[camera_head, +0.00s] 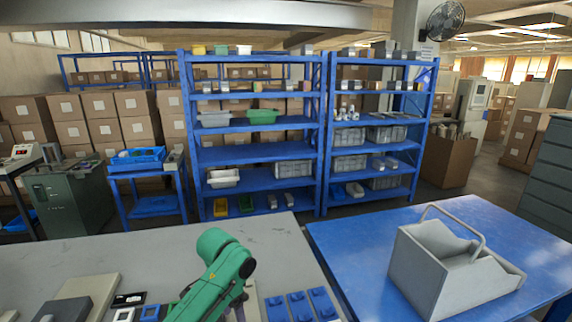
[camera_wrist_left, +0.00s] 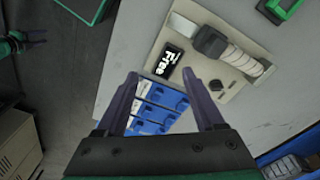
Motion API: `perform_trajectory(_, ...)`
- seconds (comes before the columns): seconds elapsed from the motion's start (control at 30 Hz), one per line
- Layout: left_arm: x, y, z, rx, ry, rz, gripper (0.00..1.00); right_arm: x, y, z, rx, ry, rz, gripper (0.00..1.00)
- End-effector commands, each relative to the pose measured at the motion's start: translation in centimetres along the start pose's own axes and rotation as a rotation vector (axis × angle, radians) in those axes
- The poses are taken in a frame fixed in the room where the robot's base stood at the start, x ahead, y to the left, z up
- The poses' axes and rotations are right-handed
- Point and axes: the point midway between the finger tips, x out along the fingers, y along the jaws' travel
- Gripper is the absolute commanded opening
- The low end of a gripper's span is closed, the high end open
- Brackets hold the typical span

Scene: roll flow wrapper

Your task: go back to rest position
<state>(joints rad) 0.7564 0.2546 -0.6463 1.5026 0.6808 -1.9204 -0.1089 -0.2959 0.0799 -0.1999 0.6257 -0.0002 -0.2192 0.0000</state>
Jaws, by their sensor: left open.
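My left gripper (camera_wrist_left: 170,85) is open in the left wrist view, its two dark fingers apart with nothing held between them. Blue trays (camera_wrist_left: 158,105) on the grey table show beyond and between the fingers. They also show in the head view (camera_head: 300,305) at the table's front. A green arm link of mine (camera_head: 220,270) rises over the grey table in the head view; its gripper is hidden there. A green part with dark prongs (camera_wrist_left: 25,40) at the left edge of the wrist view looks like my right gripper; it is small and its opening is unclear.
A beige device with a roll and black label (camera_wrist_left: 215,55) stands on the grey table (camera_head: 270,235). A blue table (camera_head: 350,235) at right holds a grey handled bin (camera_head: 440,270). Blue shelves (camera_head: 250,152) stand behind. Floor shows between table and shelves.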

Motion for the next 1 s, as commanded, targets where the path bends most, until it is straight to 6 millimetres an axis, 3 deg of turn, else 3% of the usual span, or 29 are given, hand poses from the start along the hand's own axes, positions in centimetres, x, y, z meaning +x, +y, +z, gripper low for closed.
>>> perform_trajectory(0.17,2.7,2.3,0.9,-0.020,0.052,0.026,0.70,0.0,0.0,-0.1,0.000,0.001,0.000,0.50)
perform_trajectory(0.37,5.7,5.2,3.4,-0.097,0.137,0.049,0.70,0.0,0.0,0.3,0.000,-0.005,0.000,0.50)
perform_trajectory(0.6,8.0,7.4,9.5,-0.288,0.232,0.027,0.70,0.0,-0.1,0.7,0.000,-0.013,-0.001,0.50)
perform_trajectory(1.0,7.2,7.8,20.0,-0.540,0.254,-0.109,0.70,0.0,-0.1,0.7,0.000,-0.012,-0.001,0.50)
